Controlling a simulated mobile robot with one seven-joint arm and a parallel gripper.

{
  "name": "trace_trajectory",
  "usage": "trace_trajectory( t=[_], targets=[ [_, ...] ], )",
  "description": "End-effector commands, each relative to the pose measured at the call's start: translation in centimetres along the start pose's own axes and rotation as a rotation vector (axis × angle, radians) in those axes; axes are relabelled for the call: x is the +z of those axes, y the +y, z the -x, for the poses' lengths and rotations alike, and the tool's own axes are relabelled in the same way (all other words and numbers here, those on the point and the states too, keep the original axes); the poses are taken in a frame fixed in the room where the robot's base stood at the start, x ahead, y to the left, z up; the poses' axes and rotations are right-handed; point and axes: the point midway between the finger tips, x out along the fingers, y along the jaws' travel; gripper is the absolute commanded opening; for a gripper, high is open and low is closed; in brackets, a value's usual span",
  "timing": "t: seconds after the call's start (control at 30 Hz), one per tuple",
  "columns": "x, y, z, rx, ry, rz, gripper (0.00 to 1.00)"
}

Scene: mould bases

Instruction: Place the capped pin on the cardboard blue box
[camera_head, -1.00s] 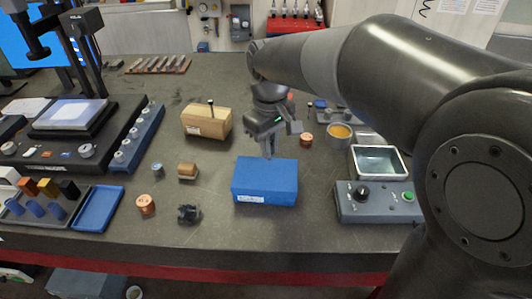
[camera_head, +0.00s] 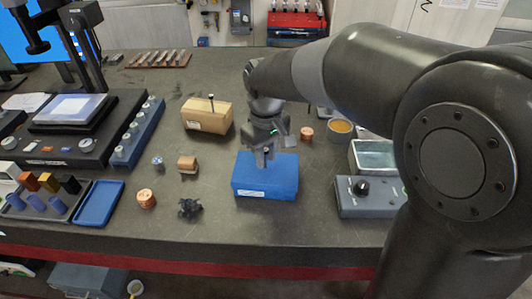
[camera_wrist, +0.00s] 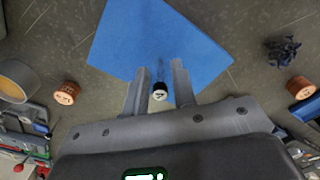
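The blue box (camera_head: 266,186) lies on the bench at the middle front, with a pale label on its front face. It also shows in the wrist view (camera_wrist: 125,35). My gripper (camera_head: 265,160) points down over the top of this box. In the wrist view the fingers (camera_wrist: 160,75) are apart. The capped pin (camera_wrist: 160,91), with a black cap and whitish end, stands between them over the blue box, with narrow gaps visible either side. The pin also shows as a small dark tip (camera_head: 266,150) in the head view. Its foot is hard to see.
A brown box (camera_head: 208,121) with another dark pin stands behind left.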

Motion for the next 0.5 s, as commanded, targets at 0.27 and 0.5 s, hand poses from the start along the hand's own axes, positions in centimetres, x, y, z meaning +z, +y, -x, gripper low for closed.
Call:
trace_trajectory(
  t=[0.27, 0.5],
  targets=[
    [0.0, 0.0, 0.0, 0.0, 0.0, 0.0, 0.34],
    [-0.1, 0.0, 1.6, 0.002, 0.004, 0.0, 0.34]
  ],
)
